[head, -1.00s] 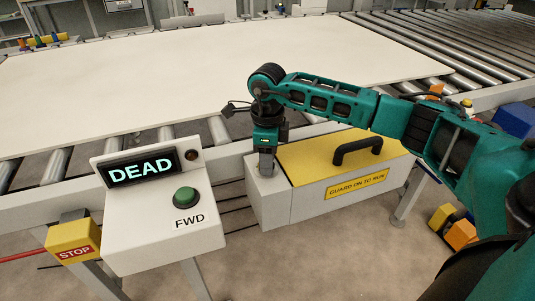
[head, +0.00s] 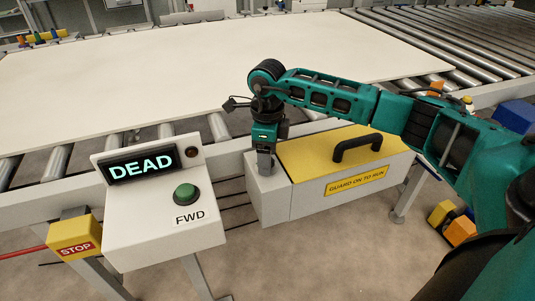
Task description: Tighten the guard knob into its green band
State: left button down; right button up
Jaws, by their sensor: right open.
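The guard (head: 305,153) is a white box with a yellow lid, a black handle (head: 357,148) and a label reading "GUARD ON TO RUN" (head: 357,181). It sits against the conveyor frame. My right gripper (head: 265,170) points down over the white block at the guard's left end, its fingertips at or just above the block's top. The knob and its green band cannot be made out; the gripper covers that spot. My right gripper is open. My left gripper is not in view.
A control box (head: 150,235) at the left has a display reading "DEAD" (head: 142,167), a green FWD button (head: 186,194) and a yellow STOP box (head: 75,240) beside it. A large white board (head: 190,70) lies on the rollers behind. Yellow and orange blocks (head: 452,223) lie on the floor at right.

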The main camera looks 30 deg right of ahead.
notch_tip(320, 180, up, 13)
jog(key=p, duration=0.1)
jog(key=shift+f, duration=0.15)
jog(key=shift+a, duration=0.1)
dwell(0.3)
